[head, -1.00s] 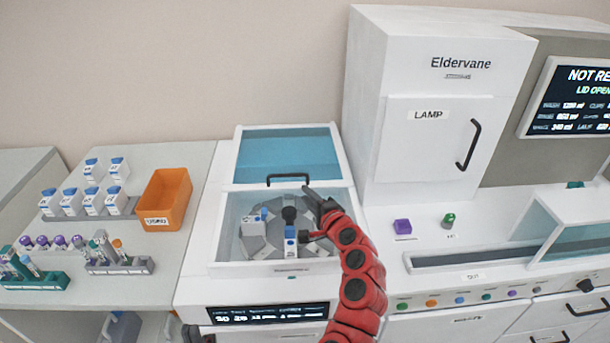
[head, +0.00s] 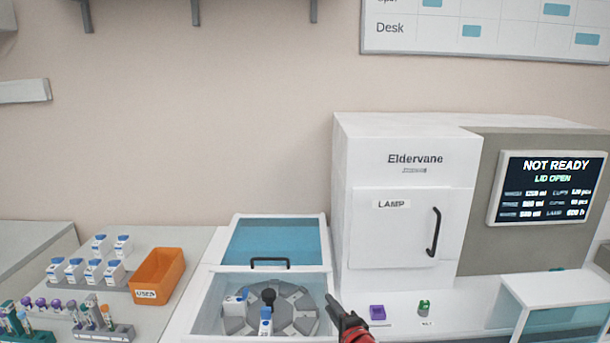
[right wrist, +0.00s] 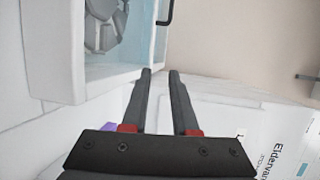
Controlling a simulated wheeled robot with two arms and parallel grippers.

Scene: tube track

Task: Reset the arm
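My right gripper (head: 337,308) is low in the head view, just right of the open analyzer compartment. In the right wrist view its two fingers (right wrist: 160,75) stand apart with nothing between them, beside the compartment's wall. The round carousel (head: 292,318) inside the compartment holds two white bottles with blue marks, one at the left (head: 236,302) and one at the front (head: 265,322). The compartment's blue-tinted lid (head: 275,238) is raised. My left gripper is not seen in the head view.
The white Eldervane cabinet (head: 400,165) stands behind at the right; its screen (head: 545,188) reads NOT READY, LID OPEN. A purple block (head: 377,312) and a green-capped piece (head: 424,307) are on the right counter. An orange bin (head: 158,274), bottles and tube racks stand at the left.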

